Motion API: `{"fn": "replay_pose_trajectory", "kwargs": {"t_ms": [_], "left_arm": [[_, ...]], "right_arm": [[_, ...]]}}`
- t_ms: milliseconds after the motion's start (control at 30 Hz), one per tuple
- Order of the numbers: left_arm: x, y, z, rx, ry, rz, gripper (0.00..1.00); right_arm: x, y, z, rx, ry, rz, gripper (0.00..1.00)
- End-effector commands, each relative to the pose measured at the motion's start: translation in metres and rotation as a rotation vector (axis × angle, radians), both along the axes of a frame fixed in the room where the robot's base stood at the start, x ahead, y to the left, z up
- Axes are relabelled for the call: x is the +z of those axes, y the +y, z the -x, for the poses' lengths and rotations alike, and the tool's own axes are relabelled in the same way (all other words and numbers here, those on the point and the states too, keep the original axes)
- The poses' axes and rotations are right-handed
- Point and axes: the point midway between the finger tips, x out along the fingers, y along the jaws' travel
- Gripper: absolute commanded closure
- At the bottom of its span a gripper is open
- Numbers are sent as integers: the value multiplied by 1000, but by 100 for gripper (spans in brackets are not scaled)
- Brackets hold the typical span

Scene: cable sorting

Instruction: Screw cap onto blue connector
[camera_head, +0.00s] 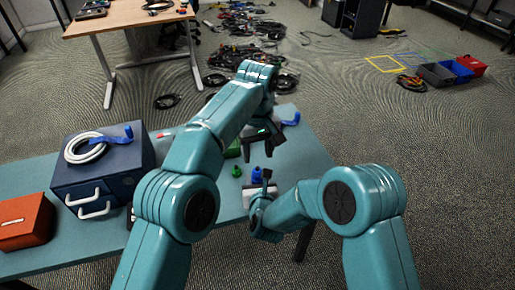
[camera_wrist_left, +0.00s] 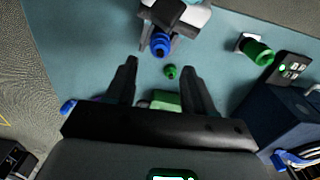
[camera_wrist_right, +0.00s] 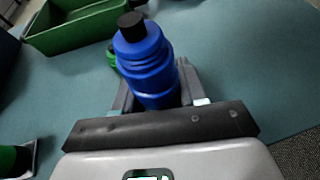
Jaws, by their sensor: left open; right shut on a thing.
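The blue connector (camera_wrist_right: 150,70) has ridged sides and a black top. My right gripper (camera_wrist_right: 152,85) is shut on it; the connector also shows in the left wrist view (camera_wrist_left: 161,44) and the head view (camera_head: 257,174). My left gripper (camera_wrist_left: 160,64) is open and empty above the table, apart from the connector. A small round green piece (camera_wrist_left: 169,71) lies near the connector, between my left fingers in that picture; I cannot tell whether it is a cap. It also shows in the head view (camera_head: 237,171). My right gripper is partly hidden in the head view.
A green tray (camera_wrist_right: 75,30) stands on the table. A green connector (camera_wrist_left: 258,52) lies near a dark panel with buttons (camera_wrist_left: 291,67). A blue drawer box (camera_head: 100,170) with a cable coil and a red box (camera_head: 25,222) stand at the left. Some tabletop around the connector is clear.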

Motion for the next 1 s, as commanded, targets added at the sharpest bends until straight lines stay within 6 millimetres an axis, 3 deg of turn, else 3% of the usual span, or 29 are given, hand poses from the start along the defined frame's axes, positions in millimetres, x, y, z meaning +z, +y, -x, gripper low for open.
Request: {"fn": "replay_pose_trajectory", "kwargs": {"t_ms": [433,867,933,1000], "left_arm": [[-64,1,0,-1,1,-1,47],[-76,1,0,0,0,0,47],[-76,1,0,0,0,0,63],[-75,0,0,-1,0,0,86]], "right_arm": [[1,0,0,0,-1,0,100],[1,0,0,0,-1,0,100],[1,0,0,0,-1,0,100],[1,0,0,0,-1,0,100]]}}
